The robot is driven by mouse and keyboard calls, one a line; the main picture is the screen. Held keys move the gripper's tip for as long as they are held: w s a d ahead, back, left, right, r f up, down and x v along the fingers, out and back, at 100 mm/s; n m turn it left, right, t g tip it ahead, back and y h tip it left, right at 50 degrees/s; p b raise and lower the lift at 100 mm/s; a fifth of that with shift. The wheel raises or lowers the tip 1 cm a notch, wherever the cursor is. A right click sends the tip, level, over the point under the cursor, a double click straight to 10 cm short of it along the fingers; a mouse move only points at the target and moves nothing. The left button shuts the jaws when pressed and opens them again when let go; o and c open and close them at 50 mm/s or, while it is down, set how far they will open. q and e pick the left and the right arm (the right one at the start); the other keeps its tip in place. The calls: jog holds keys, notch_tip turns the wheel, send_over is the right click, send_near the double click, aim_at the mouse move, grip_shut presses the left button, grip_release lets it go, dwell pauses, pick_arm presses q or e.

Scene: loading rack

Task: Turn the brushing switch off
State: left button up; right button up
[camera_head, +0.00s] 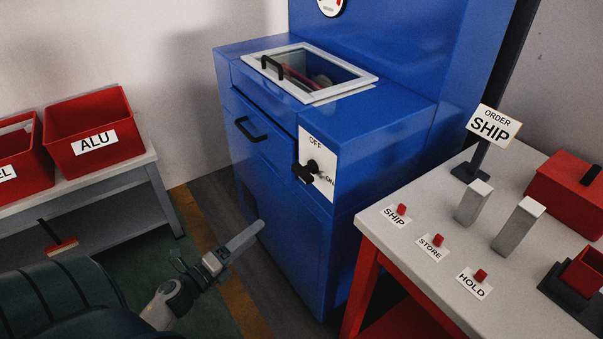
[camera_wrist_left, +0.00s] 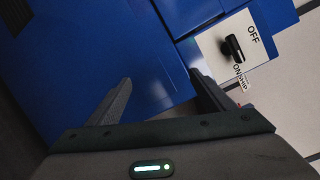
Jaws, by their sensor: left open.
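The brushing switch is a black knob (camera_head: 312,166) on a white panel (camera_head: 321,190) on the blue machine's front. The panel bears OFF at its top and ON at its lower right. In the left wrist view the knob (camera_wrist_left: 234,48) looks like an elongated handle, with one end close to ON; its exact setting is hard to tell. My left gripper (camera_head: 246,236) is below and left of the panel, in front of the blue machine, apart from the switch. In the left wrist view its fingers (camera_wrist_left: 161,77) are spread and empty. My right gripper is not in view.
The blue machine (camera_head: 275,165) has a black door handle (camera_head: 250,130) and a windowed lid (camera_head: 357,84). A white-topped table (camera_head: 395,240) with red buttons stands close on the right. Red bins (camera_head: 94,133) sit on a left shelf. Floor before the machine is open.

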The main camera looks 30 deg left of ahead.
pick_arm(q)
jog(key=s+r+m+h, duration=0.1)
jog(key=r+m+h, duration=0.1)
jog(key=r+m, duration=0.6)
jog(key=s+d+r+m+g+h, duration=0.1)
jog(key=s+r+m+h, duration=0.1)
jog(key=r+m, duration=0.6)
jog(key=shift+r+m+h, duration=0.4)
jog(key=shift+r, duration=0.2)
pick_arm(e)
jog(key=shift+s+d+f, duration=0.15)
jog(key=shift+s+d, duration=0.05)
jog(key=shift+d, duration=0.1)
pick_arm(q)
jog(key=shift+w+d, duration=0.1)
jog(key=shift+d, duration=0.05)
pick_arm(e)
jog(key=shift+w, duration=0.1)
pick_arm(q)
jog(key=p, duration=0.2)
send_near(298, 174)
jog(key=p+x, duration=0.3)
jog(key=x, duration=0.8)
jog(key=shift+w+p, duration=0.1)
jog(key=shift+p, duration=0.3)
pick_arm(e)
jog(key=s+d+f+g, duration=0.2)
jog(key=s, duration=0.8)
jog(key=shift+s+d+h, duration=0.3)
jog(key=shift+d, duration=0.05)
